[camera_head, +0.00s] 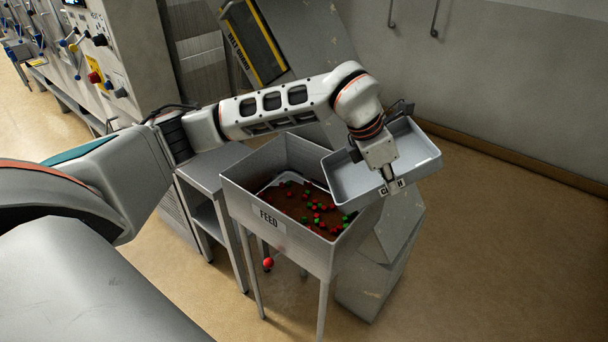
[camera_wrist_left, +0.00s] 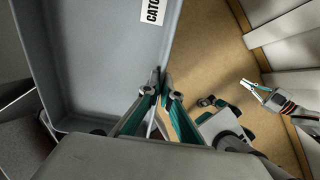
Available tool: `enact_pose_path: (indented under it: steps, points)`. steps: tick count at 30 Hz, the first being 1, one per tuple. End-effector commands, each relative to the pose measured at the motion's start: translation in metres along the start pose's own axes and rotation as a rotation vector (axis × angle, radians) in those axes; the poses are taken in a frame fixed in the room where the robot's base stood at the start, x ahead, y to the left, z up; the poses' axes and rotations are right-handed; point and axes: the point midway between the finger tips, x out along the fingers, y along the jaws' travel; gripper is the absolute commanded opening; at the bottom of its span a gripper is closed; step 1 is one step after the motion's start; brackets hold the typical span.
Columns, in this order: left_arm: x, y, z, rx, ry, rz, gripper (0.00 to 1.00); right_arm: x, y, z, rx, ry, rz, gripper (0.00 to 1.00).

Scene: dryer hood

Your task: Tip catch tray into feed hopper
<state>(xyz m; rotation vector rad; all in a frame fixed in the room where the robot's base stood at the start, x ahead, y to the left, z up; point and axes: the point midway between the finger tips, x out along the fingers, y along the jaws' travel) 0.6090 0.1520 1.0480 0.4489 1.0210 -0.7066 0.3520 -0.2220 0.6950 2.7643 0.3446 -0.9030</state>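The grey catch tray (camera_head: 412,160) is above and beside the right side of the feed hopper, overlapping its corner in the head view. Its visible inside is bare, and its label is partly covered by my gripper. My left gripper (camera_head: 390,183) is shut on the tray's near wall. In the left wrist view the fingertips (camera_wrist_left: 162,82) pinch the wall of the tray (camera_wrist_left: 95,60) beside its label. The feed hopper (camera_head: 245,200), marked FEED, stands open on legs and holds brown material with several red and green pieces. My right gripper (camera_wrist_left: 258,88) shows small in the wrist view; its finger state is unclear.
A grey side table (camera_head: 210,165) stands left of the hopper. A grey sloped housing (camera_head: 375,280) is below the tray. A panel with a yellow-edged dark board (camera_head: 255,45) rises behind. A red ball (camera_head: 268,263) shows below the hopper. Floor at the right is clear.

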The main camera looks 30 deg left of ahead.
Motion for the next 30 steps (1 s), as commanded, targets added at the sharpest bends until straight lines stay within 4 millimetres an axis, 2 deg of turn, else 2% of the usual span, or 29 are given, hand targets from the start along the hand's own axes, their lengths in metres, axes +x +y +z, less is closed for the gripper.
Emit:
enact_pose_path:
  steps: [8,30]
  points:
    - [0.011,0.0,0.02,0.004,0.135,0.004,0.0,-0.001,-0.003,-0.003,0.006,0.003,-0.003,0.0]
    - [0.063,0.0,0.03,0.002,0.432,0.005,0.0,-0.001,0.003,0.001,0.0,-0.005,0.005,0.0]
